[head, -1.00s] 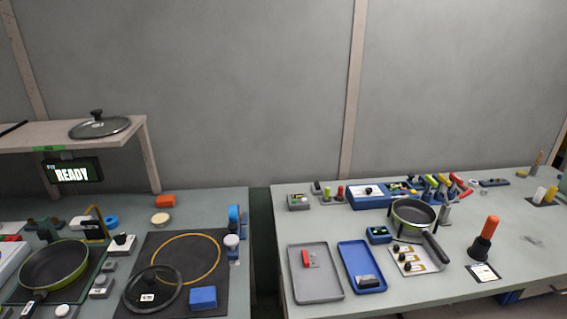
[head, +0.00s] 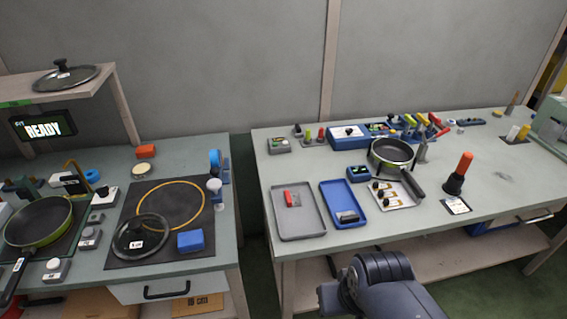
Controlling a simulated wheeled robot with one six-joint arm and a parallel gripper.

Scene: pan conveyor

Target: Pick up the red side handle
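A small red piece (head: 291,198), which looks like the red side handle, lies in the grey tray (head: 314,221) at the front left of the right-hand table. It has a paler part beside it, too small to make out. Other red-ended handles (head: 435,119) stand in a row at the back of the same table. Part of my dark arm shows at the bottom of the head view, in front of this table. My gripper's fingers are not in view, so nothing shows of what they hold.
A blue tray (head: 336,198) with a dark block is right of the grey tray. An orange-handled tool (head: 459,172) stands upright further right. A gap separates the two tables.

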